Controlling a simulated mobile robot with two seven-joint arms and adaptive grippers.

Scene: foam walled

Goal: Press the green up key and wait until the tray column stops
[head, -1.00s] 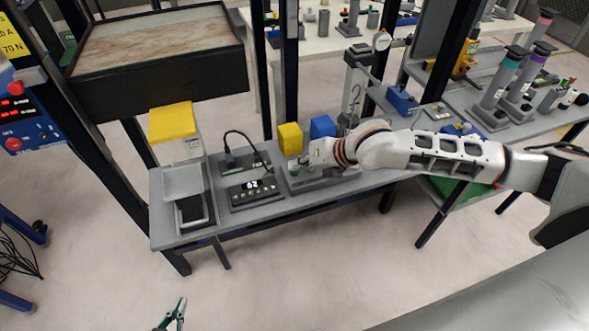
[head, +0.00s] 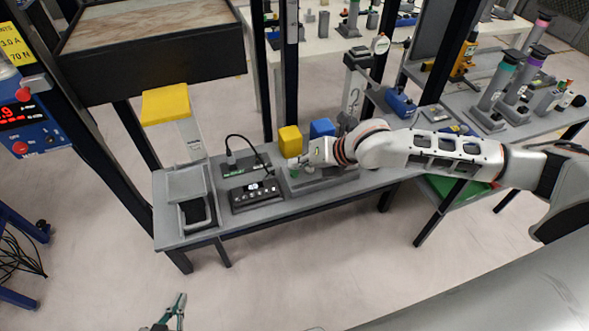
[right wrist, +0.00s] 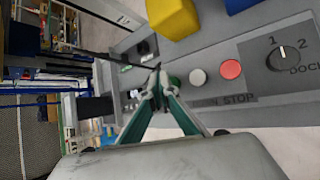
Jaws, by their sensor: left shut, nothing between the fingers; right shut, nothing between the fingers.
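A black-sided tray with a brown top (head: 150,60) stands high at the upper left in the head view. Beneath it, a yellow-capped pale column (head: 166,104) rises from the bench. My right gripper (head: 303,163) is shut and empty over a grey control panel. In the right wrist view its fingertips (right wrist: 160,80) are at the green key (right wrist: 175,81), which is partly hidden; I cannot tell whether they press it. A white button (right wrist: 198,77), a red button (right wrist: 231,69) and a dial (right wrist: 284,58) sit beside it. My left gripper (head: 176,312) is shut and empty at the bottom, over the floor.
A black box with a lit display (head: 256,194) and a grey stand (head: 188,184) are on the bench left of the panel. Yellow (head: 290,141) and blue (head: 322,128) blocks stand behind my right gripper. Black posts frame the bench. Floor in front is clear.

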